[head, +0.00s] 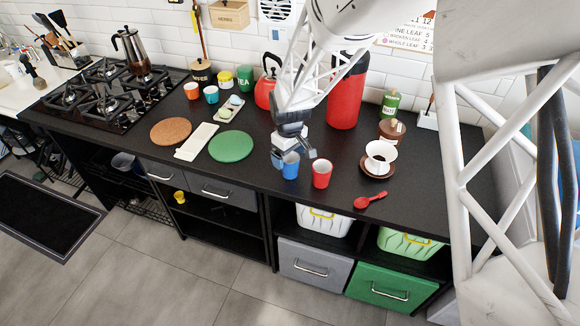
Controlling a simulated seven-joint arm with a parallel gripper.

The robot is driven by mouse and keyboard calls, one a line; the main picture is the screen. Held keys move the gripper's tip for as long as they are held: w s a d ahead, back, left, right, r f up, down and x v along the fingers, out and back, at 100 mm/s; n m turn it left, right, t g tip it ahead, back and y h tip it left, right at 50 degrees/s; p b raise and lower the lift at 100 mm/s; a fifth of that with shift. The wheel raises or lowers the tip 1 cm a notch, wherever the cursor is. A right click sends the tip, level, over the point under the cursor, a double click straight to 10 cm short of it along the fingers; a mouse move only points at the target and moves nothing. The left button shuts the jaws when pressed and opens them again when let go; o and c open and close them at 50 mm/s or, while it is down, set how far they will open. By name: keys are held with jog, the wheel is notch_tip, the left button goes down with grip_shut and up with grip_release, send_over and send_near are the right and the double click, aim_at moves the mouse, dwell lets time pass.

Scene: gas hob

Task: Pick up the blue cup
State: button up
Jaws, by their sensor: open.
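The blue cup (291,168) stands upright near the front edge of the black counter, left of a red cup. My gripper (293,157) is directly above and around the top of the blue cup, with its jaws apart. One finger shows on the left of the cup and one on the right. The gripper hides part of the cup's rim. I cannot tell whether the fingers touch the cup.
A red cup (321,174) stands close on the right. A white cup on a brown saucer (377,172) and a red spoon (369,201) are further right. A green round mat (230,146) lies left. A red kettle (264,95) stands behind.

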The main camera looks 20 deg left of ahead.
aim_at(290, 162)
jog(key=shift+f, duration=2.6)
jog(key=c, duration=1)
jog(key=shift+r, duration=0.1)
jog(key=shift+c, duration=0.2)
jog(key=shift+r, duration=0.75)
notch_tip(290, 162, up, 2)
jog(key=shift+r, duration=0.15)
jog(key=s+d+r, duration=0.1)
jog(key=s+d, duration=0.8)
jog(key=s, duration=0.4)
jog(key=shift+s+d, duration=0.1)
